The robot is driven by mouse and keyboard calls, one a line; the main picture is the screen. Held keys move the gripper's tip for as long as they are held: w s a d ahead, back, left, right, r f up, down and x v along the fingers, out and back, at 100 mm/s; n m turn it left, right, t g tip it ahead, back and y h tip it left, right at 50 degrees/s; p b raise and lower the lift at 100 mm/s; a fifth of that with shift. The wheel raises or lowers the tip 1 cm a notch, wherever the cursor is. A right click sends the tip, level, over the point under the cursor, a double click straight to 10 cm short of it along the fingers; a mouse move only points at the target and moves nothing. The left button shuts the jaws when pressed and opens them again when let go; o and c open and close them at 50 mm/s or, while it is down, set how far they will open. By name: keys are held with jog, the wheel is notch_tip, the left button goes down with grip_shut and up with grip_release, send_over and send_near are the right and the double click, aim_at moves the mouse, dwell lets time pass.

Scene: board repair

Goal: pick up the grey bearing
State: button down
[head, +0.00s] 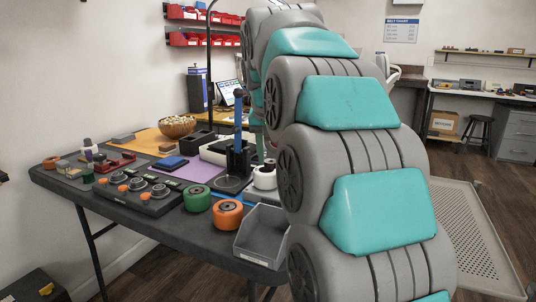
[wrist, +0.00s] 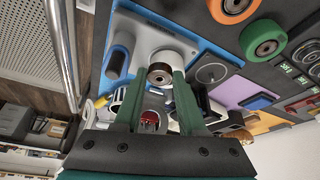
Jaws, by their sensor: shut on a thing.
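The grey bearing (wrist: 160,75), a short metal ring with a dark brownish centre, sits between my fingertips in the wrist view. My gripper (wrist: 161,78) has two green fingers and is shut on the bearing's sides. A pale grey housing on a blue mat (wrist: 205,42) lies just beyond it. I cannot tell whether the bearing touches the housing. In the head view my own arm hides most of the gripper and the bearing.
An orange wheel (head: 228,215) and a green wheel (head: 197,198) stand on the dark table (head: 150,208) near a grey open bin (head: 262,238). A control box with knobs (head: 138,192) is to their left. A bowl (head: 176,127) stands farther back.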

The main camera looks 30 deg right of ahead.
jog(key=s+a+b, duration=0.1)
jog(key=s+a, duration=0.1)
jog(key=s, duration=0.7)
jog(key=shift+s+a+r, duration=0.25)
jog(key=shift+a+r, duration=0.15)
jog(key=shift+r, duration=0.05)
dwell(0.5)
